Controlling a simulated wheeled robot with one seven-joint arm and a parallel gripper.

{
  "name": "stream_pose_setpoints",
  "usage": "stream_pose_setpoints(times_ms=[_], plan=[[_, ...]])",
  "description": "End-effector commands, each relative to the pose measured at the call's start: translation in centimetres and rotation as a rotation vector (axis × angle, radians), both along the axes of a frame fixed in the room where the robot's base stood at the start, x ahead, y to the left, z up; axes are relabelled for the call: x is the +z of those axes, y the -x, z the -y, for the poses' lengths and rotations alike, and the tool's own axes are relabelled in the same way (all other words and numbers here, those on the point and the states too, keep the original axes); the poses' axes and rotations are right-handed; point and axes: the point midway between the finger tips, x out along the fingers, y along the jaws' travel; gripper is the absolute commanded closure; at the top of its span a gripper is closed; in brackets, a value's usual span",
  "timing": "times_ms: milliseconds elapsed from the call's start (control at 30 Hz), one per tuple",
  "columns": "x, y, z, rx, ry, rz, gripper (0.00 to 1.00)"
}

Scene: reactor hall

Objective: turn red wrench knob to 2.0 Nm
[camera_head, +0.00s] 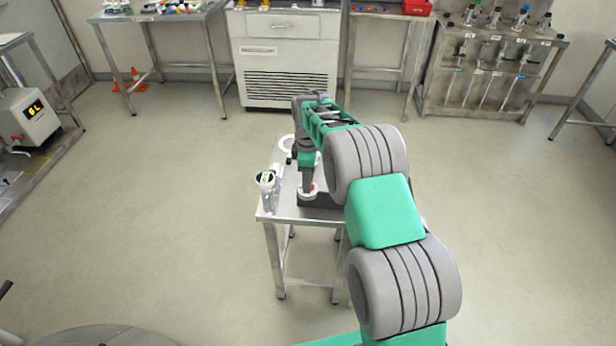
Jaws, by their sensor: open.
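A small steel table (285,213) stands in mid-floor with the work on it. A round white piece with some red (308,195) sits low on a dark block (325,200) at the table's front right. It may be the red wrench knob, but it is small and partly covered. My gripper (307,188) points down right over it, with the fingers open. I cannot tell whether they touch it. My arm hides the table's right side.
A white ring-shaped item (287,143) lies at the table's back left. A white drawer cabinet (285,60) and a rack of long-handled tools (490,75) stand along the back wall. An orange cone (137,80) is at the back left. Floor around the table is clear.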

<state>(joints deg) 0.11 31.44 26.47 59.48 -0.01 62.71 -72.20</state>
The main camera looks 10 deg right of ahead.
Motion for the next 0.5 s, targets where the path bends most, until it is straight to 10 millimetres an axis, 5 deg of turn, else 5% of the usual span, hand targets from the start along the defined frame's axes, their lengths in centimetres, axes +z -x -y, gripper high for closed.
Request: stream_pose_setpoints(times_ms=[367, 500], plan=[[-1.49, -0.03, 0.01, -0.002, 0.000, 0.002, 0.48], [-1.47, -0.03, 0.01, -0.002, 0.000, 0.002, 0.59]])
